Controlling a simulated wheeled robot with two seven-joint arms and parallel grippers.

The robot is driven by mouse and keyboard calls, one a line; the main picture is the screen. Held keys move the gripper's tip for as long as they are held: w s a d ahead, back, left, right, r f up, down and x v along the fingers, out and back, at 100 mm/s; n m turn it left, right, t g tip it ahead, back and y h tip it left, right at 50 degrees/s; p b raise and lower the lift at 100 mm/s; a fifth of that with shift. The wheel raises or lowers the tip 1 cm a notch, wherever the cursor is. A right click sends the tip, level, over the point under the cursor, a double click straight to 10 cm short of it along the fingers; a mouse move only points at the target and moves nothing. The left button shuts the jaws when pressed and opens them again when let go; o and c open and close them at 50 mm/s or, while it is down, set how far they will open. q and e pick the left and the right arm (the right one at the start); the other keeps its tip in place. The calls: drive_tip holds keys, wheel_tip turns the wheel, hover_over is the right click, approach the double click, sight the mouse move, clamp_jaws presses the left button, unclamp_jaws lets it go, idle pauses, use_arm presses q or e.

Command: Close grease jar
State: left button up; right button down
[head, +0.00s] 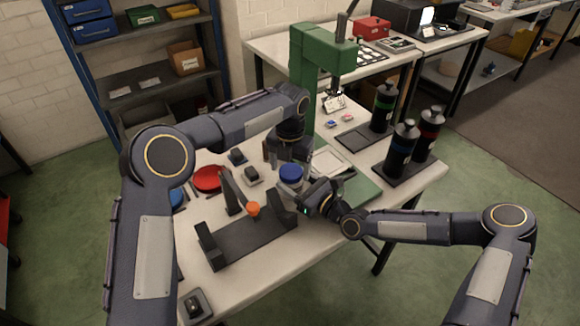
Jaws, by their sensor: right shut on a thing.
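The grease jar (289,189) is a pale, short cylinder with a blue lid (291,173) on top, near the middle of the workbench. Whether the lid is fully seated cannot be told. My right gripper (302,194) comes from the right and is shut on the jar's side; its fingertips are partly hidden. My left gripper (282,156) points down just behind the lid in the picture. Its fingers are dark and small, so their opening and any contact with the lid are unclear.
A black stand (250,238) with an orange ball (253,209) is in front of the jar. A red round dish (207,179) lies to the left. A green press (303,75) stands behind; dark bottles (402,148) stand at right.

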use_arm(q)
drive_tip(key=shift+r, duration=2.2)
drive_tip(key=n, duration=0.7)
drive_tip(key=shift+r, duration=0.3)
drive_tip(key=n, duration=0.5)
drive_tip(key=shift+w+r, duration=0.1)
drive_tip(key=shift+r, duration=0.1)
drive_tip(key=n, duration=0.7)
drive_tip(key=shift+r+n, duration=0.3)
drive_tip(key=n, duration=0.5)
drive_tip(key=shift+w+r, duration=0.1)
drive_tip(key=shift+r, duration=0.1)
drive_tip(key=n, duration=0.7)
drive_tip(key=shift+d+r, duration=0.1)
drive_tip(key=shift+r, duration=0.25)
drive_tip(key=n, duration=0.6)
drive_tip(key=shift+r+n, duration=0.3)
drive_tip(key=shift+n, duration=0.1)
